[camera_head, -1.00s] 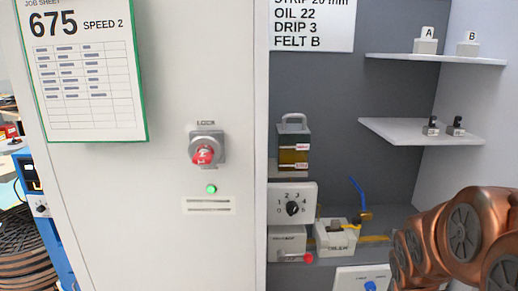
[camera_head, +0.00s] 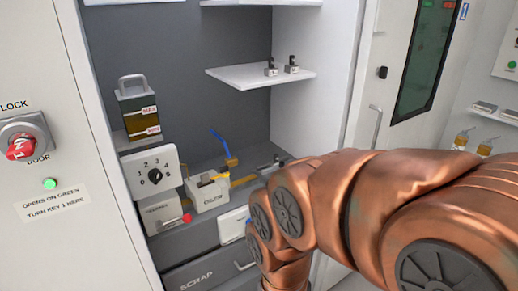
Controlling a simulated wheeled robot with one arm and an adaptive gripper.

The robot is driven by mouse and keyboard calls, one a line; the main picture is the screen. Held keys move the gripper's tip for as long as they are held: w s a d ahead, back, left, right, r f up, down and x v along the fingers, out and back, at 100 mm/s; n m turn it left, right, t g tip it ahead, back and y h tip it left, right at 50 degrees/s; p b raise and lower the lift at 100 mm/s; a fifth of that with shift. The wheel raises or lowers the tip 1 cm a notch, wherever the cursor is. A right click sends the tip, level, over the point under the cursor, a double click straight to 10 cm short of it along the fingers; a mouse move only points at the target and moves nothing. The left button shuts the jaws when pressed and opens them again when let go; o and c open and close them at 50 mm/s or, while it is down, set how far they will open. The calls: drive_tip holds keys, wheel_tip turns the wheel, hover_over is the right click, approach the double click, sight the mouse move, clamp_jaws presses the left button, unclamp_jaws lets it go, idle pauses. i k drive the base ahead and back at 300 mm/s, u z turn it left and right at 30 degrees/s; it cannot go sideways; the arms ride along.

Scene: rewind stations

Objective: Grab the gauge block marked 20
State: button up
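Two small grey blocks with black tops stand side by side on a white shelf (camera_head: 235,79) inside the open cabinet, one on the left (camera_head: 271,71) and one on the right (camera_head: 292,68). Both are too small for any mark to be read, so I cannot tell which, if either, is marked 20. My copper-coloured arm crosses the lower right of the head view, in front of the cabinet's right side. My gripper is not in view.
Below the shelf are a handled oil container (camera_head: 138,110), a dial numbered up to 5 (camera_head: 152,172), an oiler box (camera_head: 208,193) and a blue lever (camera_head: 219,146). The red lock knob (camera_head: 21,147) is left.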

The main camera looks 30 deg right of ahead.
sight(276, 160)
drive_tip(key=z, duration=0.8)
drive_tip(key=k, duration=1.3)
drive_tip(key=u, duration=0.55)
drive_tip(key=i, duration=1.35)
